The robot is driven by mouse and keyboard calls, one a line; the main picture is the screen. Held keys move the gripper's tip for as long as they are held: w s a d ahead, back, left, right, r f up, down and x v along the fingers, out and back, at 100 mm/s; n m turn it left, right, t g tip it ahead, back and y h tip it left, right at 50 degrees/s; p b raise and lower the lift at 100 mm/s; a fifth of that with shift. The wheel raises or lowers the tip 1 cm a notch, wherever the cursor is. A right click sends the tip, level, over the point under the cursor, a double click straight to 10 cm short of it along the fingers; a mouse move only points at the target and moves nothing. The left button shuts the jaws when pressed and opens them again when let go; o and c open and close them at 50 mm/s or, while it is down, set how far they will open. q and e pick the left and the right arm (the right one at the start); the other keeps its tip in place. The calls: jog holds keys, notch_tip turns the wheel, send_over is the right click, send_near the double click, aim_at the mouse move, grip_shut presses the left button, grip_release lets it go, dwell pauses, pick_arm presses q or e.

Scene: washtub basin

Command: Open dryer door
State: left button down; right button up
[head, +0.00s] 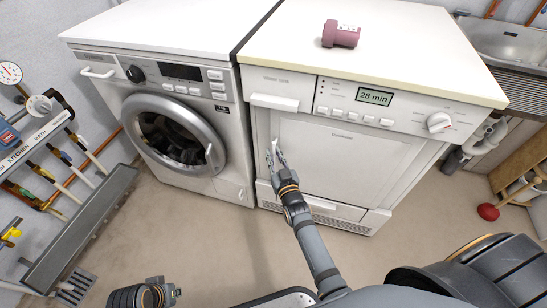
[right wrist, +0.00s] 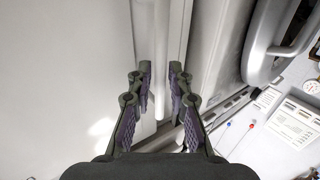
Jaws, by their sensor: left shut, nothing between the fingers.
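The white dryer (head: 420,150) stands at the right, with a "28 min" display. Its square front door (head: 345,155) looks closed. A white upright handle (head: 275,148) is at the door's left edge; it also shows in the right wrist view (right wrist: 161,50). My right gripper (head: 279,162) is at this handle. In the right wrist view its two fingers (right wrist: 160,88) are open, one on each side of the handle, with small gaps visible. My left gripper (head: 172,293) is low at the bottom left, shut and empty, away from the dryer.
A washing machine (head: 215,115) with a round door (head: 172,132) stands close to the dryer's left. A pink object (head: 341,34) lies on the dryer's top. Pipes and a grey trough (head: 75,235) line the left wall. A sink (head: 505,45) is at the right. Floor before the dryer is clear.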

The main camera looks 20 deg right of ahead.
jog(key=shift+w, duration=0.35)
grip_shut()
